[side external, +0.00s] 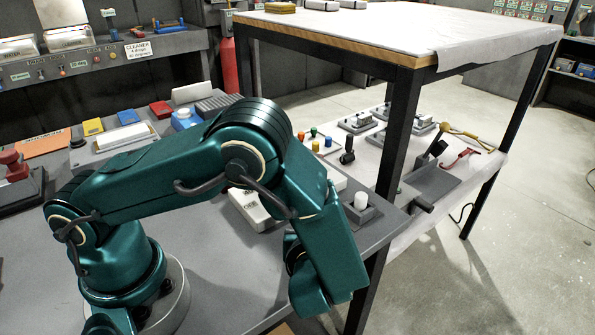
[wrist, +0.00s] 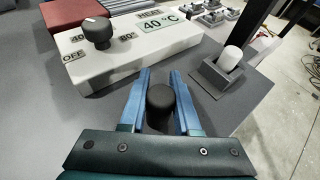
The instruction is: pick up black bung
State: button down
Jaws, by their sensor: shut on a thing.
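The black bung (wrist: 160,101) is a dark, round-topped piece between the two blue fingers of my gripper (wrist: 160,92) in the wrist view. My gripper is shut on it. The bung's lower part is hidden by the gripper's body. The grey work surface shows below and around the fingers, and I cannot tell whether the bung touches it. In the side external view my green arm bends down at the front of the bench, and both the gripper fingers and the bung are hidden.
A white control box (wrist: 130,48) with a black knob (wrist: 97,33) and a 40 °C label stands just beyond my gripper. A white peg (wrist: 230,59) sits in a grey block (wrist: 220,76) to the right, near the bench edge. A black table leg (side external: 400,130) rises beyond the bench.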

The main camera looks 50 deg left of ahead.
jog(key=r, duration=0.2)
jog(key=a+r, duration=0.1)
jog(key=r, duration=0.1)
jog(key=shift+s, duration=0.2)
jog(key=s+a+r, duration=0.4)
jog(key=a+r, duration=0.2)
jog(key=a, duration=0.4)
jog(key=w+d+r+m+t+h, duration=0.1)
jog(key=d+r+m+t+h, duration=0.2)
jog(key=d+r, duration=0.4)
jog(key=shift+w+d+r+m+h, duration=0.15)
jog(key=shift+w+r+m+h, duration=0.25)
jog(key=shift+r+m, duration=0.35)
